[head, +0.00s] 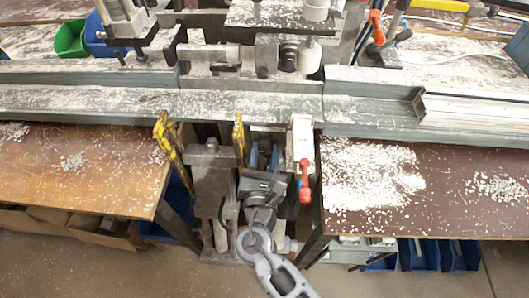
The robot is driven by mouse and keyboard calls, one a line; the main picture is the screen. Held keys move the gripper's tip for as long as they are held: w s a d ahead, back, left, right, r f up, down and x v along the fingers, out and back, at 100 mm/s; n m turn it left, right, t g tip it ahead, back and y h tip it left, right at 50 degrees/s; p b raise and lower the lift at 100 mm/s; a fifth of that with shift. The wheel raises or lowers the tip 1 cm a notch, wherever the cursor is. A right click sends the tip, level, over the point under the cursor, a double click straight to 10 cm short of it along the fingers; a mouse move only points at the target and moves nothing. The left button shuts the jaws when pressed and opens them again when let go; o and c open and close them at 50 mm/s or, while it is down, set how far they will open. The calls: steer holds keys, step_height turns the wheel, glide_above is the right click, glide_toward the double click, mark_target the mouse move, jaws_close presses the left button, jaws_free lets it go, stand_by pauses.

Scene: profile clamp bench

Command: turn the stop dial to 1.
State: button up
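My gripper (264,154) is in the middle of the head view, in front of the machine at the gap between the two wooden tables. Its two dark fingers point away toward the steel rail and look apart, with nothing clearly seen between them. I cannot make out a stop dial or any numbers on it; it may be hidden or too small. A red-handled lever (305,182) hangs on a pale block (302,140) just right of my gripper.
A long steel profile rail (110,100) crosses the view behind my gripper. Yellow-black striped posts (168,140) and a grey clamp body (210,175) stand close on the left. Metal chips litter the right table (440,215). Blue bins (418,254) sit below it.

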steer(key=c, duration=0.3)
steer(key=shift+m+b, duration=0.3)
steer(key=shift+b, duration=0.05)
steer(key=m+b, duration=0.2)
steer(key=shift+d+f+m+b, duration=0.1)
steer(key=shift+f+m+b, duration=0.1)
steer(key=shift+m+b, duration=0.15)
steer(key=m+b, duration=0.4)
steer(key=shift+f, duration=0.1)
steer(key=shift+m+b, duration=2.05)
steer(key=shift+m, duration=0.2)
steer(key=shift+r, duration=0.2)
steer(key=o, duration=0.8)
steer(key=shift+c, duration=0.2)
